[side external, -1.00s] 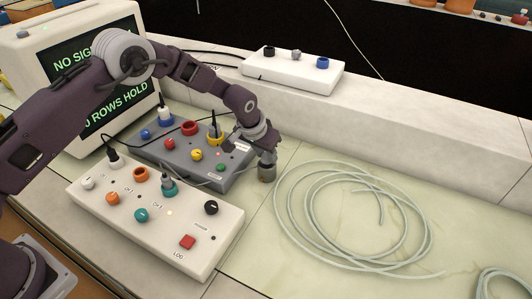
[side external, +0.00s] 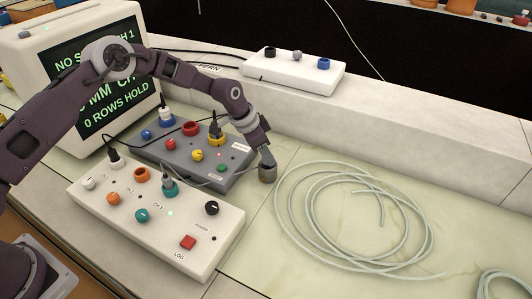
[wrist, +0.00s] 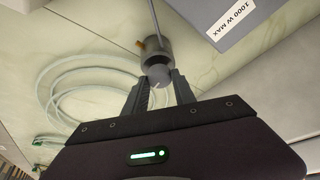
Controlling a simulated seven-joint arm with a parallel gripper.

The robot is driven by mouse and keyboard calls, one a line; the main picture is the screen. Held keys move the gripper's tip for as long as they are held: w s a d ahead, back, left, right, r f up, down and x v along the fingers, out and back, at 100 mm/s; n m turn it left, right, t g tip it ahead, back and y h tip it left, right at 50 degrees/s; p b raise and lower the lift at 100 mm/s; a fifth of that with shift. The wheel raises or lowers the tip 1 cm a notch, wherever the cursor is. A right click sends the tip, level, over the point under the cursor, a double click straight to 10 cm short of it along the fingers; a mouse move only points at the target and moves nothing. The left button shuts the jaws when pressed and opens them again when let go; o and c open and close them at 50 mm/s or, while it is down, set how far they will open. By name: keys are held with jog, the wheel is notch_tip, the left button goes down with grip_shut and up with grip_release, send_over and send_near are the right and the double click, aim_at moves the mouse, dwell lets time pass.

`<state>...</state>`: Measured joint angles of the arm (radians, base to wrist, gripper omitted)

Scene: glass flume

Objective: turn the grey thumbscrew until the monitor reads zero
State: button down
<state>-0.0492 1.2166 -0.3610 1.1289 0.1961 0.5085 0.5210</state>
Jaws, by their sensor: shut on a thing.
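The grey thumbscrew (wrist: 157,75) is a small round grey knob with a pale line on its face, at the end of a grey cylinder (wrist: 157,55). In the wrist view my gripper (wrist: 158,92) has its fingers shut on the thumbscrew. In the side view my gripper (side external: 265,156) points down at the cylinder (side external: 267,174), which stands on the bench; the thumbscrew is hidden there. The monitor (side external: 110,105) at the left shows green text, including "CH 1", "MM CH" and "0 ROWS HOLD". My arm covers part of the text, so the full reading cannot be told.
A white control box (side external: 190,240) and a grey box (side external: 235,178) with knobs and plugs stand left of the cylinder. Coiled pale tubing (side external: 320,245) lies to the right. A white box (side external: 293,72) sits on the ledge behind.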

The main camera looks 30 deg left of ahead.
dwell(0.4)
jog(key=c, duration=1)
grip_release()
jog(key=shift+c, duration=0.2)
jog(key=v, duration=0.7)
jog(key=shift+r, duration=0.1)
